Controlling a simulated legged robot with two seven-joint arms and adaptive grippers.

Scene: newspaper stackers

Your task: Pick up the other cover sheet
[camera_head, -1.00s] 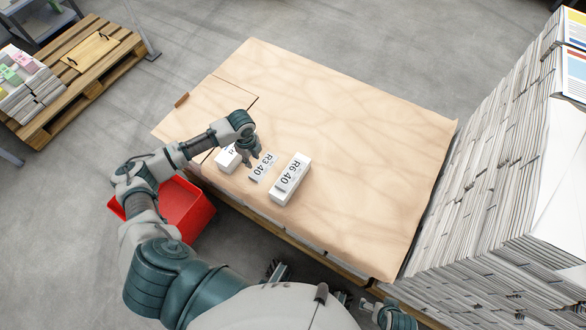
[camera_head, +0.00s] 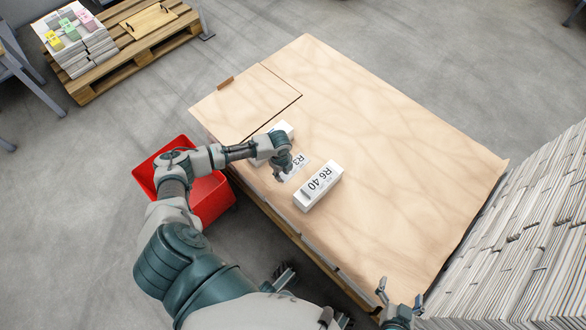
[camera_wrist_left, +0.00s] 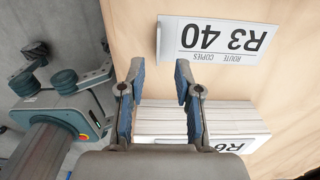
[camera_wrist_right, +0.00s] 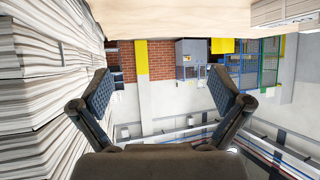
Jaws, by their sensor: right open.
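The cover sheet printed R3 40 (camera_head: 300,168) lies on the brown tabletop, partly hidden by my left gripper in the head view. It shows whole in the left wrist view (camera_wrist_left: 222,40), just beyond the fingertips. A white bundle topped by the R6 40 sheet (camera_head: 318,186) lies to its right. Another white bundle (camera_head: 284,128) lies behind my left wrist, its label hidden. My left gripper (camera_head: 283,175) is over the near edge of the R3 40 sheet, its fingers apart with nothing between them. My right gripper (camera_head: 400,298) is open and empty beside the table's near right edge.
The wide brown board (camera_head: 390,130) is clear beyond the bundles. Tall newspaper stacks (camera_head: 530,250) stand at the right, close to my right gripper. A red bin (camera_head: 210,195) is on the floor at left. A pallet (camera_head: 110,65) with papers stands further back.

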